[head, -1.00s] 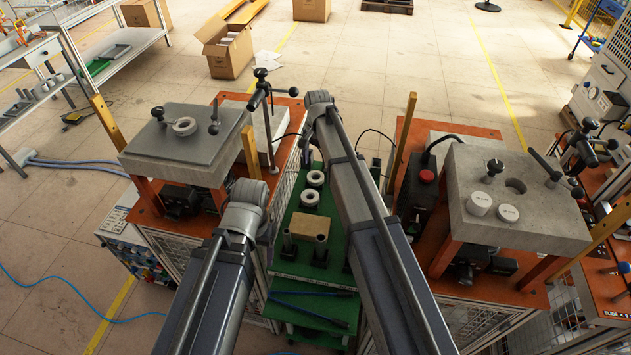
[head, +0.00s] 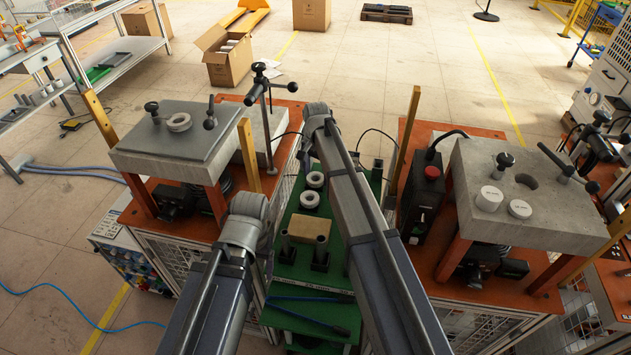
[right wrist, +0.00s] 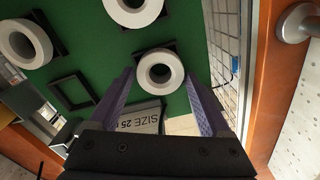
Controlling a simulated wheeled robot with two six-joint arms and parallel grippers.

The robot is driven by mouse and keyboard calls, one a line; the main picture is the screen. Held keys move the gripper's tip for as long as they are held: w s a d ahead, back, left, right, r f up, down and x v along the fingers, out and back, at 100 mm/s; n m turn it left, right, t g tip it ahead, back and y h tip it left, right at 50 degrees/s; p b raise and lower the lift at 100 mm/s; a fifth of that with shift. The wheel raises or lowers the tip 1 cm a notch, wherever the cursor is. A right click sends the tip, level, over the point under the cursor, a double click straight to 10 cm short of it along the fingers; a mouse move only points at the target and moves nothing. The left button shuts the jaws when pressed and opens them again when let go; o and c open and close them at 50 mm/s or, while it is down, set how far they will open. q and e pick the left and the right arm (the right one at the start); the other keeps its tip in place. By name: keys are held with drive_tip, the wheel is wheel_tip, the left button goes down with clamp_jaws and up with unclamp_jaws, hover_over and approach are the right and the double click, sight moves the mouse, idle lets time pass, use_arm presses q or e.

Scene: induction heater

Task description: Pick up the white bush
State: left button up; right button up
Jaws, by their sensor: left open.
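On the green trolley top (head: 284,263), white ring-shaped bushes stand behind a tan block: a farther one (head: 315,180) and a nearer one (head: 309,199). My right gripper (right wrist: 162,72) is open in the right wrist view. One white bush (right wrist: 151,74) lies between its purple fingertips, with small gaps on both sides; whether it is level with the tips is unclear. Other white bushes lie at the top (right wrist: 121,14) and upper left (right wrist: 8,43) of that view. In the head view only my arm links show; both grippers are hidden.
A tan block (head: 309,229) and dark posts stand on the trolley. Left machine slab (head: 150,148) carries a grey ring (head: 179,122). Right machine slab (head: 560,225) holds white caps (head: 489,198). Orange tabletops and wooden posts flank the narrow trolley.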

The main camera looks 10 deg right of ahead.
drive_tip(key=c, duration=1.2)
drive_tip(key=shift+r, duration=0.1)
drive_tip(key=shift+c, duration=0.2)
wheel_tip(320, 180, up, 28)
drive_tip(key=p, duration=2.8)
drive_tip(key=shift+r, duration=0.1)
wheel_tip(320, 180, up, 7)
drive_tip(key=p, duration=0.7)
